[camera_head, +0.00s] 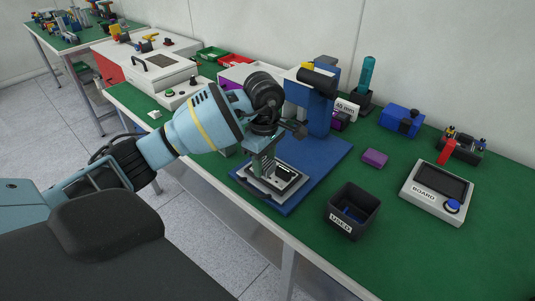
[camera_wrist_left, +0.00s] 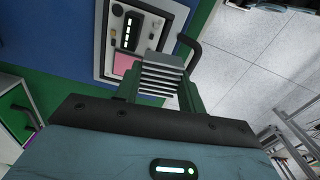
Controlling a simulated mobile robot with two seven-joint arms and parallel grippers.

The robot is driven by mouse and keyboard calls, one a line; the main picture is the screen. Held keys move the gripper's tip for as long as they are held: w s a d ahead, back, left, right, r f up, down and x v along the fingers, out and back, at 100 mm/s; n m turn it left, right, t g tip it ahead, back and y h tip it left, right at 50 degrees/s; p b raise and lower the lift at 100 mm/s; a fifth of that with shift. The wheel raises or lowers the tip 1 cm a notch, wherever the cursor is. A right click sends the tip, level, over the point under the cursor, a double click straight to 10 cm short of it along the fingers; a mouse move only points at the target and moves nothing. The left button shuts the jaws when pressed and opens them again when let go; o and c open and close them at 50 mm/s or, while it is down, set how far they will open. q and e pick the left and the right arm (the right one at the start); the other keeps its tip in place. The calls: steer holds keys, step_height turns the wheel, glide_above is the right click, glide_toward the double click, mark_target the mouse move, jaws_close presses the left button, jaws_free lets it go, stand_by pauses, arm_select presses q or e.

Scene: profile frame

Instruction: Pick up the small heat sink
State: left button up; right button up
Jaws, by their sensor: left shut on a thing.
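The small heat sink (camera_wrist_left: 160,78) is a grey finned block between the two green fingers of my left gripper (camera_wrist_left: 160,88) in the left wrist view. The gripper is shut on it. In the head view my left gripper (camera_head: 262,165) points down over the near part of the blue base plate, beside a light fixture holding a board with a dark part (camera_head: 287,171); the heat sink is hard to make out there. The wrist view shows a pink square (camera_wrist_left: 127,64) on the fixture, close to the heat sink. Whether the heat sink touches the fixture, I cannot tell. My right gripper is not in view.
A black bin marked USED (camera_head: 352,209) stands right of the blue base plate (camera_head: 325,160). A blue press column (camera_head: 318,112) rises behind the fixture. A BOARD device (camera_head: 437,191) and a purple block (camera_head: 375,158) lie farther right. Green table is clear between them.

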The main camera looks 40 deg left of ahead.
arm_select(q)
steer(key=s+d+r, duration=0.1)
steer(key=s+d, duration=0.3)
steer(key=s, duration=0.6)
steer(key=shift+d, duration=0.3)
steer(key=shift+s, duration=0.1)
